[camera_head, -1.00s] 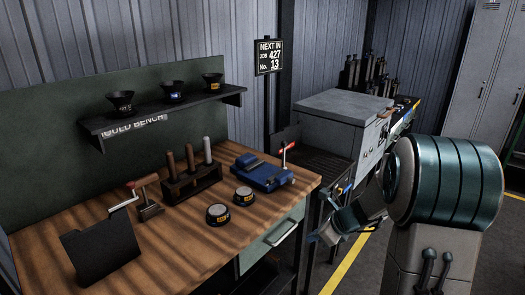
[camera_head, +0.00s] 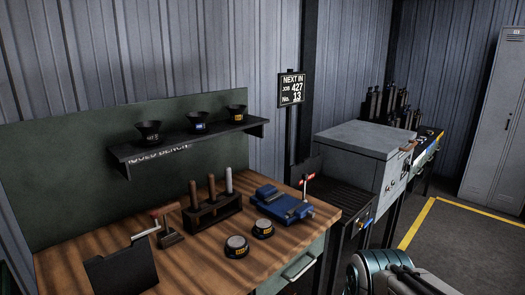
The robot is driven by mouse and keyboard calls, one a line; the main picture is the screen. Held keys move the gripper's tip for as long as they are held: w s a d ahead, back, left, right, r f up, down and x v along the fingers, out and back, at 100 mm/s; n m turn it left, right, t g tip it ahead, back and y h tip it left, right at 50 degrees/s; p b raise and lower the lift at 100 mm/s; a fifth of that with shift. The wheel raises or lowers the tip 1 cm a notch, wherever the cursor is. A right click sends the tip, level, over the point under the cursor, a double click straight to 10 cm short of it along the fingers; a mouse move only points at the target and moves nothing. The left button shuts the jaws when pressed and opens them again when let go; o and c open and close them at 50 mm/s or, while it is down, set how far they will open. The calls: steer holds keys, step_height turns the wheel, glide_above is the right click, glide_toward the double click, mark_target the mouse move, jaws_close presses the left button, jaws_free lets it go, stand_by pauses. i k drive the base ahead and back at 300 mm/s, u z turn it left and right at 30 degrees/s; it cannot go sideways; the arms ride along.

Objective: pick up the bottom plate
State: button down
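Two low round dark pieces with pale tops and orange labels sit on the wooden bench (camera_head: 205,262). The front round piece (camera_head: 236,247) is left of the back round piece (camera_head: 263,229), with a small gap between them. I cannot tell whether either is the bottom plate, as no such name is readable. Part of my arm shows at the bottom right, beyond the bench's right end. My gripper is not in view.
A blue vise (camera_head: 283,204) sits behind the round pieces. A rack of upright handles (camera_head: 212,209), a red-handled tool (camera_head: 168,232) and a dark panel (camera_head: 122,270) stand to the left. Three dark cups sit on the shelf (camera_head: 185,142). A grey cabinet (camera_head: 365,140) stands right of the bench.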

mark_target(264, 229)
steer(key=u, duration=0.45)
steer(key=i, duration=1.05)
steer(key=u, duration=0.4)
